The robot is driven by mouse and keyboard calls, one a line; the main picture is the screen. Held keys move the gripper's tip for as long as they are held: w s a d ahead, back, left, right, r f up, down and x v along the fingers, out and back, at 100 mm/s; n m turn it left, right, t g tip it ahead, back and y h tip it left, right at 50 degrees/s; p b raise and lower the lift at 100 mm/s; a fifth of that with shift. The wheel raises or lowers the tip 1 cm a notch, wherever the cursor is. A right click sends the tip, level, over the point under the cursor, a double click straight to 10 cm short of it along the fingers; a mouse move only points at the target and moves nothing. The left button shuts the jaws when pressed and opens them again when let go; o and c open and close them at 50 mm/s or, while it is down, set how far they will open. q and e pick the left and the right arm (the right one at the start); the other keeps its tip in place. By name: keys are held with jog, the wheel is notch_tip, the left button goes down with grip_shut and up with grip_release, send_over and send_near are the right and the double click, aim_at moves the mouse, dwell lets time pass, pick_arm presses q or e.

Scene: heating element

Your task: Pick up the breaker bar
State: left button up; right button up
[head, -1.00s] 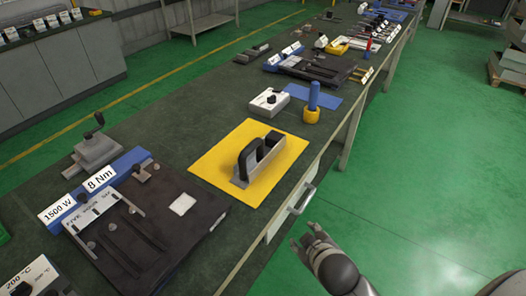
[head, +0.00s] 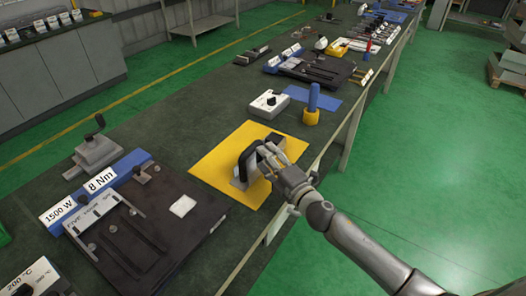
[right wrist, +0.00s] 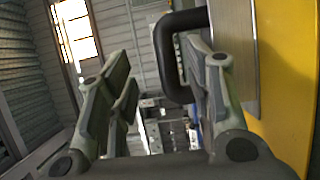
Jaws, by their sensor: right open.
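A grey bar with a black loop handle (head: 245,160), the piece that looks like the breaker bar, stands on a yellow mat (head: 217,165) near the bench's front edge. My right gripper (head: 268,158) is open at its right end and hides part of it. In the right wrist view the black handle (right wrist: 166,60) shows between the open fingers (right wrist: 165,80), close to the right finger and partly behind it. I cannot tell whether they touch. My left gripper is not in view.
A dark fixture plate (head: 150,225) with a blue labelled strip lies at the left. Behind the mat are a white box with a black knob (head: 268,102) and a blue-handled tool in a yellow base (head: 312,105).

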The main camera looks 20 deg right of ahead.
aim_at(256, 144)
jog(key=shift+f+p+x, duration=0.15)
jog(key=shift+x, duration=1.8)
jog(key=shift+f+p+x, duration=0.15)
jog(key=shift+x, duration=1.75)
jog(key=shift+d, duration=0.2)
grip_shut()
jog(key=shift+r, duration=0.1)
